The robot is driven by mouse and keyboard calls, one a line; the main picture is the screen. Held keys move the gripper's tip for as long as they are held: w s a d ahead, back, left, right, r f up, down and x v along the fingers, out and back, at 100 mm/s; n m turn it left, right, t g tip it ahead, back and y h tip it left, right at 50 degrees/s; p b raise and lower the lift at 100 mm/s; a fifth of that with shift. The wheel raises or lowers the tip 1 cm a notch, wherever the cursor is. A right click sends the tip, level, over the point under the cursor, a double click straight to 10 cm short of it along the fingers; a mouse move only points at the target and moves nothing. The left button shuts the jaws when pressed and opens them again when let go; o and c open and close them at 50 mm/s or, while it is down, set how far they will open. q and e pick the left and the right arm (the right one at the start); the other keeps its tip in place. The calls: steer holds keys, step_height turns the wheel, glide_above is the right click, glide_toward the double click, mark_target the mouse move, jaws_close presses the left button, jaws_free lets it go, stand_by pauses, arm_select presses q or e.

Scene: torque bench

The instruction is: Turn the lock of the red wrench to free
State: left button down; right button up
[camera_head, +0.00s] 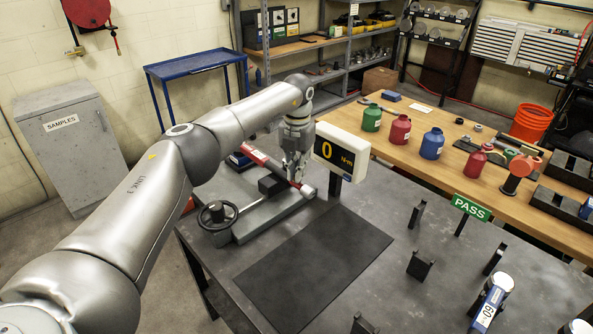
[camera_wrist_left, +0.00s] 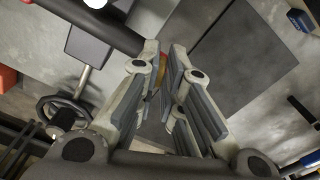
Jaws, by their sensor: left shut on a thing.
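In the left wrist view the fingertips (camera_wrist_left: 162,66) of my left gripper close around a small part with an orange-red and brassy edge, at the end of a dark bar (camera_wrist_left: 105,30). The fingers mostly hide the lock, and its setting cannot be read. My right gripper is not in view.
A display (camera_head: 341,153) reading 0 N·m stands just right of my left gripper. A handwheel (camera_head: 217,213) is at the fixture's left end. A black mat (camera_head: 315,262) lies bare in front. Black stands and a PASS sign (camera_head: 471,207) are to the right.

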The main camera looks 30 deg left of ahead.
arm_select(q)
steer(key=shift+m, duration=2.2)
steer(key=c, duration=1.6)
jaws_free()
step_height(320, 180, up, 12)
steer(key=shift+d, duration=0.1)
